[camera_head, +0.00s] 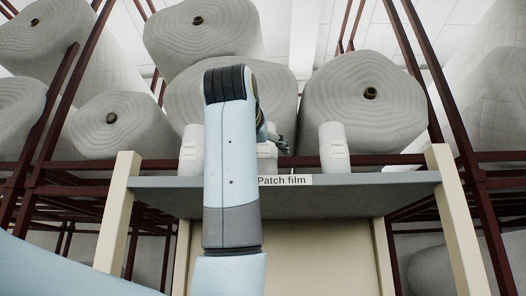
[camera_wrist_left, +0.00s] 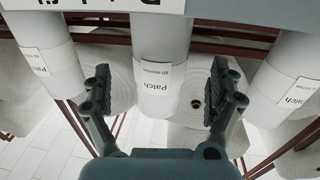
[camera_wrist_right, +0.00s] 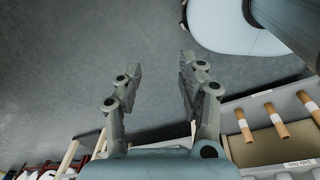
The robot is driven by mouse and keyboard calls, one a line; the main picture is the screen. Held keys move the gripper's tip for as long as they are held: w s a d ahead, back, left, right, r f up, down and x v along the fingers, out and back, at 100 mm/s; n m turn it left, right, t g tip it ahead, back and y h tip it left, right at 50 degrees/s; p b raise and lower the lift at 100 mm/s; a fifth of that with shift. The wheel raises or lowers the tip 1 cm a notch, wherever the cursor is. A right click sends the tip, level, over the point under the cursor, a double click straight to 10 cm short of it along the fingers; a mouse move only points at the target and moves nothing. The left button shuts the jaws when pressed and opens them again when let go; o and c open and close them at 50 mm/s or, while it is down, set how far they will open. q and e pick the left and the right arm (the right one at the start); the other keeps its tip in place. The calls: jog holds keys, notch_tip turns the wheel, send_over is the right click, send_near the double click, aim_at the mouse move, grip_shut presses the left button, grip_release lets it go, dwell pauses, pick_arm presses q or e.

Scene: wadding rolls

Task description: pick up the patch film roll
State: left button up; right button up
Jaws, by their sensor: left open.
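Three white patch film rolls stand upright on a grey shelf (camera_head: 370,182) labelled "Patch film": a left roll (camera_head: 191,150), a middle roll (camera_head: 266,165) partly hidden by my left arm, and a right roll (camera_head: 333,148). My left gripper (camera_head: 277,140) is at the middle roll, mostly hidden behind the arm. In the left wrist view, which looks upside down, my left gripper (camera_wrist_left: 161,66) is open. The middle roll (camera_wrist_left: 160,45) lies between its fingers in the picture, with gaps on both sides. My right gripper (camera_wrist_right: 160,64) is open and empty above the floor.
Large wadding rolls (camera_head: 365,108) lie on dark red racks behind the shelf. Cream posts (camera_head: 455,215) flank the shelf. In the right wrist view, a bin with brown tubes (camera_wrist_right: 276,120) is at the lower right, beside open grey floor (camera_wrist_right: 90,60).

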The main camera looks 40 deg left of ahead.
aim_at(260, 152)
pick_arm(q)
jog(key=p+x, duration=0.3)
jog(key=x, duration=0.1)
jog(key=shift+w+a+r, duration=0.1)
jog(key=shift+w+a, duration=0.15)
jog(key=shift+w, duration=0.1)
jog(key=shift+w+a, duration=0.15)
jog(key=shift+w, duration=0.2)
jog(key=shift+c, duration=0.4)
jog(key=c, duration=1.5)
pick_arm(e)
jog(key=r, duration=0.1)
jog(key=w+r, duration=0.1)
jog(key=r, duration=0.1)
jog(key=shift+w+a, duration=0.15)
jog(key=shift+w, duration=0.15)
pick_arm(q)
jog(key=shift+c, duration=0.2)
